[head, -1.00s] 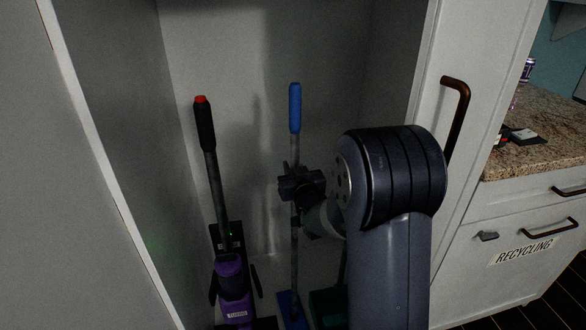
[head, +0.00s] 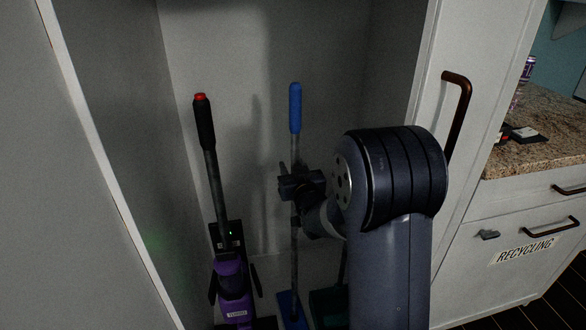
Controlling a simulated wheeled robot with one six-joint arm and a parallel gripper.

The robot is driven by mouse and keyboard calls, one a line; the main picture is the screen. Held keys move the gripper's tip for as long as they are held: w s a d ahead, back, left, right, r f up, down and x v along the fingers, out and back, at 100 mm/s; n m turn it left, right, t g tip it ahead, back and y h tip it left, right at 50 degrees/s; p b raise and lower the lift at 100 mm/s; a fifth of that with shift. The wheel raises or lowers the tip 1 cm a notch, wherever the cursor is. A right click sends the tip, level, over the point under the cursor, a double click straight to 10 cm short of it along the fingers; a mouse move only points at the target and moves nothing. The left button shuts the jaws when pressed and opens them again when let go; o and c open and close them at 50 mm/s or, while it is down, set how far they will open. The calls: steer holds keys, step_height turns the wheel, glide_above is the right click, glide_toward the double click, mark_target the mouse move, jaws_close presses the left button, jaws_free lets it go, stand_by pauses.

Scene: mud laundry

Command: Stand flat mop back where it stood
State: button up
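The flat mop (head: 295,110) has a blue grip, a grey pole and a blue flat head (head: 291,309). It stands upright inside the tall closet, with its head low at the closet floor. My gripper (head: 292,188) is at the middle of the pole, below the blue grip. The dark gripper body overlaps the pole, and the fingers are too dark and small to tell whether they are closed on it. My arm comes in from the lower right and hides part of the closet's right side.
A purple upright vacuum (head: 233,285) with a red-tipped black handle stands to the left of the mop. A dark green item (head: 328,306) sits close on the right, partly hidden by my arm. The closet walls (head: 110,110) enclose both sides. A granite counter (head: 545,125) is outside at right.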

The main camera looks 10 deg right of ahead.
steer(key=shift+o, duration=0.6)
steer(key=shift+f, duration=0.1)
steer(key=shift+s, duration=0.1)
steer(key=s, duration=1)
steer(key=shift+s+d, duration=0.35)
steer(key=shift+d, duration=0.05)
steer(key=w, duration=1.1)
steer(key=shift+a+r, duration=0.3)
steer(key=shift+a, duration=0.1)
steer(key=shift+s, duration=0.1)
